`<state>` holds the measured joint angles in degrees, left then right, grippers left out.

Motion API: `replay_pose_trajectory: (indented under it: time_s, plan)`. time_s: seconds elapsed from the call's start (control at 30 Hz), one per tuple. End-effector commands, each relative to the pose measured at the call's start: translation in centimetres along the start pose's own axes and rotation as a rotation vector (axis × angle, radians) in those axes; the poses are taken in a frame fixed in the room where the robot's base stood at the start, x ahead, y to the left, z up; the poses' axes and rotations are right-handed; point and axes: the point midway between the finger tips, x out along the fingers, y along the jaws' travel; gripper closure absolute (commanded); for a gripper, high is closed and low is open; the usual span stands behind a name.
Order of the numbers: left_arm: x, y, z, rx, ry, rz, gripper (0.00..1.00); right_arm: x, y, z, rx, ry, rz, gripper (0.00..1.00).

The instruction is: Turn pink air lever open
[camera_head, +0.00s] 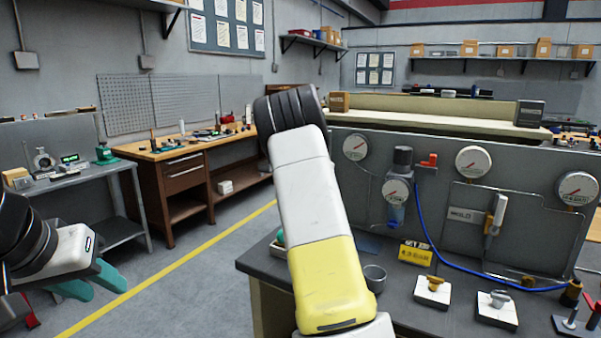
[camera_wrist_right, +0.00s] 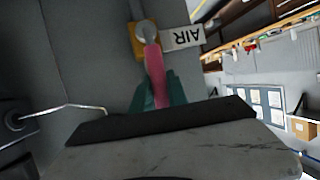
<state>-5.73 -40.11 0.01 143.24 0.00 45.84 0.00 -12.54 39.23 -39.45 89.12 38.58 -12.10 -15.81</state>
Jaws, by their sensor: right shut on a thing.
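The pink air lever (camera_wrist_right: 155,72) shows in the right wrist view, extending from a round pivot on a yellow valve body (camera_wrist_right: 145,38) beside a white AIR label (camera_wrist_right: 183,38). My right gripper (camera_wrist_right: 159,92) is shut on the lever, its teal fingers on either side of it. In the head view the lever and right gripper are not visible. My left gripper (camera_head: 108,290) is at the lower left, away from the panel, with its teal fingers apart and nothing between them.
A grey panel (camera_head: 440,205) with several gauges stands on a dark bench at right. A blue hose (camera_head: 424,235), a metal cup (camera_head: 375,277) and small valve blocks (camera_head: 432,291) are in front of it. My right arm covers the panel's left side. Open floor lies at left.

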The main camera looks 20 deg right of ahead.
Motion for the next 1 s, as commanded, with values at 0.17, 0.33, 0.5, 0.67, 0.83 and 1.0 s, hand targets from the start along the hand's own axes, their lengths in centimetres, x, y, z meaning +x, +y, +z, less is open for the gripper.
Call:
replay_pose_trajectory:
  time_s: [0.17, 0.33, 0.5, 0.67, 0.83, 1.0]
  plan:
    - [0.0, 0.0, 0.0, 0.0, 0.0, 0.0, 0.64, 0.0, -0.1, 0.1, 0.0, -0.002, -0.001, 0.59]
    - [0.0, 0.0, 0.0, 0.0, 0.0, 0.0, 0.64, 0.0, 0.0, 0.1, 0.0, -0.001, 0.0, 0.59]
    - [0.0, 0.0, 0.0, 0.0, 0.0, 0.0, 0.64, -0.2, -0.1, 0.0, 0.001, 0.0, -0.001, 0.59]
    - [0.0, 0.0, 0.0, 0.0, 0.0, 0.0, 0.64, -2.0, -0.2, -0.1, 0.001, 0.001, -0.003, 0.59]
    - [0.0, 0.0, 0.0, 0.0, 0.0, 0.0, 0.64, -5.1, -0.2, 0.0, 0.0, 0.0, -0.004, 0.59]
    - [0.0, 0.0, 0.0, 0.0, 0.0, 0.0, 0.64, -7.2, -0.2, 0.0, 0.001, -0.001, -0.002, 0.59]
